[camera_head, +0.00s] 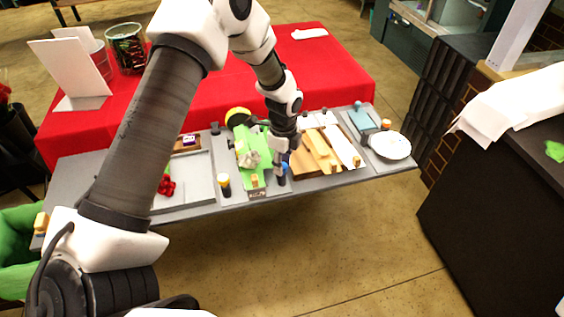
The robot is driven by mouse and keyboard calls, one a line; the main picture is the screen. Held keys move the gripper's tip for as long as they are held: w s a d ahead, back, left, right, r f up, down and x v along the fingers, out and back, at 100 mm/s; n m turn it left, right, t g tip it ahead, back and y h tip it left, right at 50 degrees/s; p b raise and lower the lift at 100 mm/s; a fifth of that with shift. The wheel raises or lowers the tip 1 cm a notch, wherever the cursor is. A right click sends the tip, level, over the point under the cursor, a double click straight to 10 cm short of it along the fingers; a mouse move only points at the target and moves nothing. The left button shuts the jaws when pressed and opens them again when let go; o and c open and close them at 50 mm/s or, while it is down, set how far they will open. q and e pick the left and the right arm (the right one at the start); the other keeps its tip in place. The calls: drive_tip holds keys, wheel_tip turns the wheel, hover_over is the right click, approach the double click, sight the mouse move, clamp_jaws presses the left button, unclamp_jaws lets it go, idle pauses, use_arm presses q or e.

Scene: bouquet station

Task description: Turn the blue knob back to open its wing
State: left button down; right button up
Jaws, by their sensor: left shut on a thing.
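The blue knob (285,166) shows as a small blue top on a dark post at the front of the grey bench, right of a green board (249,162). My left gripper (283,159) points down at it from above and is shut on it; the fingertips are small and partly hidden. Right of the knob lie wooden and white panels (320,150), one of which may be its wing; I cannot tell which. Their left edge is partly hidden by my gripper. My right gripper is not in view.
The grey bench (225,202) also carries a yellow-topped post (223,182), red flowers (166,186) and a white plate (390,145). A red-covered table (330,70) stands behind. A dark counter (500,210) is at right. The floor in front is clear.

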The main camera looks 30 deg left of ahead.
sight(284, 164)
use_arm(q)
drive_tip(key=c, duration=0.8)
unclamp_jaws()
drive_tip(key=shift+f, duration=0.1)
wheel_tip(284, 164, up, 12)
drive_tip(key=shift+w, duration=0.3)
